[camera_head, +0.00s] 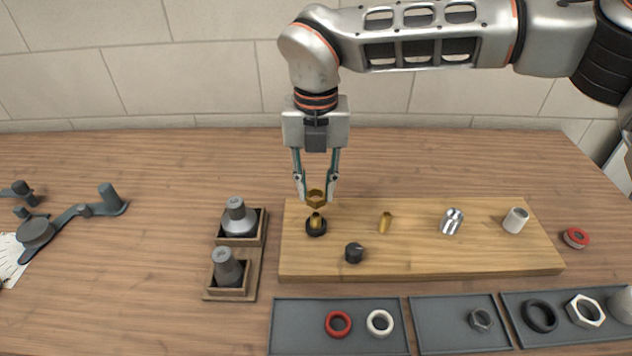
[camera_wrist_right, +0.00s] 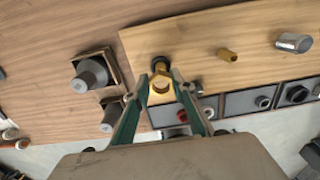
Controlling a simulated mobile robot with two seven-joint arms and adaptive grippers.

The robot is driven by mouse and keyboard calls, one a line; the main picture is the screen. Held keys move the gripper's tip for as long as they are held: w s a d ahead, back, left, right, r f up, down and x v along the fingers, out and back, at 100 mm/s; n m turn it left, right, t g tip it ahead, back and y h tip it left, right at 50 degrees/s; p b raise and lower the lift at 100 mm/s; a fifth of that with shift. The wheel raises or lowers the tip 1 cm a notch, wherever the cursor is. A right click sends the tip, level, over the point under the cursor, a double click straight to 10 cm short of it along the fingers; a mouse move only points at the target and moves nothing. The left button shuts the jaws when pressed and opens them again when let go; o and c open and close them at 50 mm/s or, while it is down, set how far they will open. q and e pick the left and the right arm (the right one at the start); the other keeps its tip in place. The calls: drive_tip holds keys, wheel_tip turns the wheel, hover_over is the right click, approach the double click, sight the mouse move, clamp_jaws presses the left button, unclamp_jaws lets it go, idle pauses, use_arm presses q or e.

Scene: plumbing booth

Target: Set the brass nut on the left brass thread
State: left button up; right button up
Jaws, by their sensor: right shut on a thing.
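The brass nut (camera_head: 316,197) is held between the fingertips of my right gripper (camera_head: 317,190), which is shut on it. In the right wrist view the nut (camera_wrist_right: 161,84) sits between the two green fingers. The left brass thread (camera_head: 316,221) stands upright on the wooden board with a black ring around its base. The nut is over this thread in the head view. I cannot tell whether they touch. A second brass thread (camera_head: 385,222) stands bare to the right; it also shows in the right wrist view (camera_wrist_right: 227,55). My left gripper is not in view.
A grey tray (camera_head: 300,325) with a red ring and a white ring is in front. A wooden holder (camera_head: 252,283) with grey parts stands left.

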sight(316, 206)
drive_tip(key=shift+f+b, duration=0.65)
drive_tip(key=shift+f, duration=0.65)
drive_tip(key=shift+f+b, duration=0.55)
drive_tip(key=shift+f, duration=0.8)
drive_tip(key=shift+m, duration=0.8)
drive_tip(key=m, duration=0.4)
drive_tip(key=shift+f, duration=0.1)
drive_tip(key=o, duration=1.2)
drive_tip(key=o, duration=0.8)
